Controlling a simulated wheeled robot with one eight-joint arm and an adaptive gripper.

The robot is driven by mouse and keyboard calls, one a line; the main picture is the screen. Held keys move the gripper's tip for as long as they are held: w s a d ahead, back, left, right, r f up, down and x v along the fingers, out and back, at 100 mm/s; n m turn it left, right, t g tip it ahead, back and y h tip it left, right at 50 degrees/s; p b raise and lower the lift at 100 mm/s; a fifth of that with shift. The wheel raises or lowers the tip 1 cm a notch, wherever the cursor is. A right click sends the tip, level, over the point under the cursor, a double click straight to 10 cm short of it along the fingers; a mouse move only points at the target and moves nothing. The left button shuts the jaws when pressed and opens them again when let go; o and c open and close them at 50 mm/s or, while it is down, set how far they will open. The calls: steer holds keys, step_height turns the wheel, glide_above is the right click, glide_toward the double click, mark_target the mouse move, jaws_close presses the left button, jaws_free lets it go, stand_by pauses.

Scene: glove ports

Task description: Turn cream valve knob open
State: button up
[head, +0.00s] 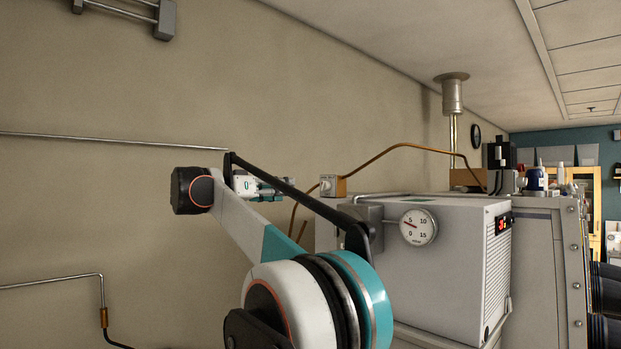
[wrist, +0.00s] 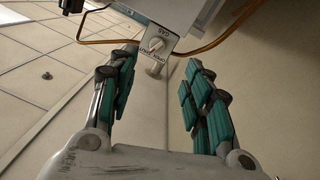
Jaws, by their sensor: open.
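The cream valve knob (head: 326,185) sits on the front of a small tan valve box on the pipe, at the centre of the head view. My gripper (head: 281,190) is left of the knob in the head view, partly hidden behind my arm. In the wrist view my gripper (wrist: 160,68) is open and empty, its teal-padded fingers spread apart. The knob lies beyond the fingertips, roughly in line with the gap, and appears untouched.
A copper-coloured pipe (head: 400,146) runs from the valve box along the wall. A grey-white cabinet (head: 465,235) with a round gauge (head: 418,227) stands right of and below the valve. The beige wall (head: 100,90) at left carries thin metal pipes.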

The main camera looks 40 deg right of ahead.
mark_target(321, 186)
steer(key=d+p, duration=0.1)
steer(key=d, duration=0.3)
steer(key=d+p, duration=0.1)
steer(key=d, duration=0.4)
steer(key=d+r+p, duration=0.1)
steer(key=d, duration=0.4)
steer(key=shift+w, duration=0.15)
jaws_close()
